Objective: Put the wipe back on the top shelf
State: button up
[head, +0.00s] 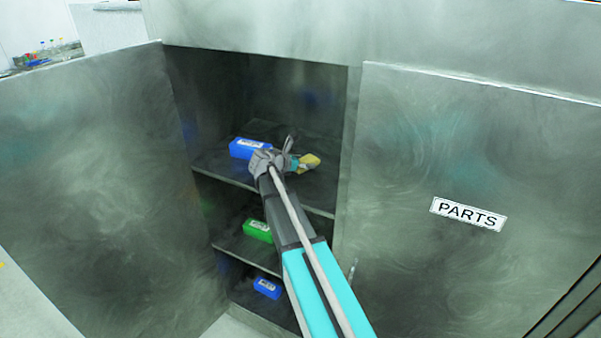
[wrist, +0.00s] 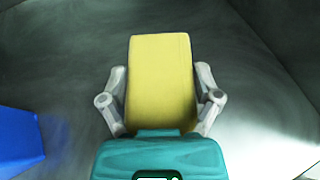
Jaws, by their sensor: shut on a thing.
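The wipe is a yellow pad (wrist: 162,80) that lies between the fingers of my gripper (wrist: 162,98) in the wrist view. My gripper is shut on it. In the head view the yellow wipe (head: 310,160) shows at the end of my gripper (head: 296,160), inside the open cabinet at the level of the top shelf (head: 220,172). I cannot tell whether the wipe touches the shelf.
A blue box (head: 245,148) stands on the top shelf left of my gripper and also shows in the wrist view (wrist: 18,138). A green box (head: 257,230) and another blue box (head: 267,287) stand on lower shelves. The open doors, one labelled PARTS (head: 468,214), flank the cabinet.

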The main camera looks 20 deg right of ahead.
jog(key=shift+w+f+b, duration=0.15)
jog(key=shift+f+b, duration=1.3)
jog(key=shift+f, duration=0.25)
jog(key=shift+f, duration=0.1)
jog(key=o, duration=0.6)
jog(key=shift+o, duration=0.2)
jog(key=shift+r, duration=0.2)
jog(key=p+v, duration=0.4)
jog(key=v, duration=0.8)
jog(key=shift+f+p, duration=0.1)
jog(key=shift+p, duration=0.2)
